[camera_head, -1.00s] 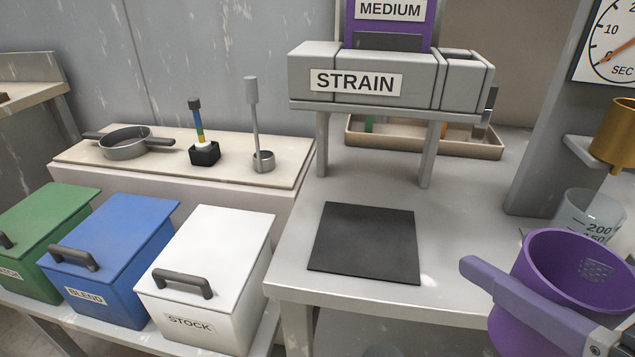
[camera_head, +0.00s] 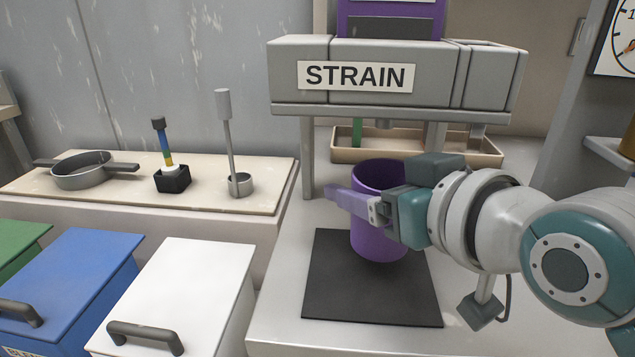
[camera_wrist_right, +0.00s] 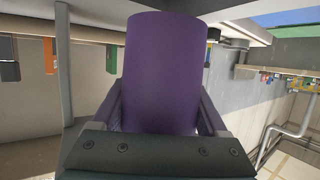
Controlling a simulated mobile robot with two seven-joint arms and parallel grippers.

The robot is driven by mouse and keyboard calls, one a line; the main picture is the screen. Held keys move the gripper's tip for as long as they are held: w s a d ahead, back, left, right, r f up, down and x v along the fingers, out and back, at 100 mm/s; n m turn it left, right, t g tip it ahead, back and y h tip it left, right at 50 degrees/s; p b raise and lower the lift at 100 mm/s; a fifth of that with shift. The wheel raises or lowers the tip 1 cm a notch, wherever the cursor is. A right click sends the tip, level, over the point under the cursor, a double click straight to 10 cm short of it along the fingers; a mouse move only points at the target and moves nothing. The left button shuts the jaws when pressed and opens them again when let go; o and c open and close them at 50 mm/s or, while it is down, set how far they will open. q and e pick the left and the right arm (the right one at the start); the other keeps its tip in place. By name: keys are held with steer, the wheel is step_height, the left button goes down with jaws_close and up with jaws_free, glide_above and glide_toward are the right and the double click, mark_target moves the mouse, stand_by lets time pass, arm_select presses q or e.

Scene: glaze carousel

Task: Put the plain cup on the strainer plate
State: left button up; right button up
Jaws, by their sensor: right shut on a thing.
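The purple cup (camera_head: 379,240) is upright in my right gripper (camera_head: 362,197), which is shut on its side wall. One purple finger shows along the cup's near side; the far finger is hidden in the head view. The cup also fills the middle of the right wrist view (camera_wrist_right: 165,75), between both fingers. The dark square plate (camera_head: 370,300) lies on the grey table in front of the strain machine (camera_head: 300,80). The cup appears over the back part of this plate; I cannot tell whether its base touches. My left gripper is not in view.
The machine's support legs (camera_head: 307,160) stand behind the cup. A tan tray (camera_head: 345,152) lies beyond them. White (camera_head: 185,285) and blue (camera_head: 75,275) lidded bins stand at left, below a ledge with a pan (camera_head: 82,172) and tools. The plate's front part is clear.

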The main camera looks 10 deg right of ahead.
steer(key=shift+w+a, duration=0.2)
steer(key=shift+w, duration=0.55)
step_height(320, 180, down, 4)
steer(key=shift+r+b, duration=0.25)
steer(key=shift+b, duration=0.65)
steer(key=shift+f, duration=0.1)
steer(key=o, duration=1.4)
